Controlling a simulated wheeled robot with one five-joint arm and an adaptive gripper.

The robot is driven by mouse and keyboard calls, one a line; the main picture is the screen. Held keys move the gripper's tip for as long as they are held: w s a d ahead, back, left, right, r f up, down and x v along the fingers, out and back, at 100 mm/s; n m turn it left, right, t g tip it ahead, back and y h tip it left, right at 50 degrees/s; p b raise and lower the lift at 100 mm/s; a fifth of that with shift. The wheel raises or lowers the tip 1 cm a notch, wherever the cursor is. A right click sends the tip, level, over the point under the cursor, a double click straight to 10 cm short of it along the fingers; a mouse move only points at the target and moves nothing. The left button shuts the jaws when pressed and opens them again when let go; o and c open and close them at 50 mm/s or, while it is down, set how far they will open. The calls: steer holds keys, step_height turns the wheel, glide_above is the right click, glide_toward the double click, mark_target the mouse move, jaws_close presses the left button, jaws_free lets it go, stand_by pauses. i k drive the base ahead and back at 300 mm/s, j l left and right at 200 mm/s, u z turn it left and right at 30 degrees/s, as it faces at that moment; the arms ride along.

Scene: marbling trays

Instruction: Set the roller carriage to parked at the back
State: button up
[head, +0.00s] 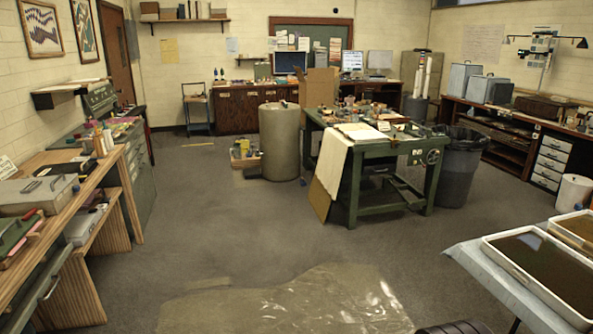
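I cannot make out a roller carriage for certain in the head view. A green work table (388,158) with a small wheel on its front stands in the middle of the room, with papers and small items on top. Two shallow white-rimmed trays stand on a light table at the lower right: the near tray (505,262) holds dark brown liquid, and the far tray (556,226) is cut off by the picture's edge. My gripper is not in view.
A tan drum (279,142) stands left of the green table and a dark bin (461,168) right of it. A wooden bench (64,190) runs along the left wall. A clear, shiny sheet (290,303) lies on the near floor. The grey floor between is open.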

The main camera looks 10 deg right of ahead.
mark_target(421, 132)
steer(key=i+l+z, duration=0.35)
steer(key=i, duration=0.5)
steer(key=i+z, duration=0.3)
steer(key=i, duration=1.55)
steer(key=i+j+z, duration=0.15)
steer(key=i, duration=0.8)
steer(key=i+j+z, duration=0.1)
steer(key=i+z, duration=0.15)
steer(key=i, duration=0.2)
steer(key=i+j+z, duration=0.3)
steer(key=i, duration=0.2)
steer(key=i+u, duration=0.1)
steer(key=i, duration=0.5)
steer(key=i+l+u, duration=0.1)
steer(key=i, duration=0.5)
steer(key=i+l+u, duration=0.1)
steer(key=i, duration=0.5)
steer(key=i+l+u, duration=0.1)
steer(key=i+l, duration=0.2)
steer(key=i, duration=0.3)
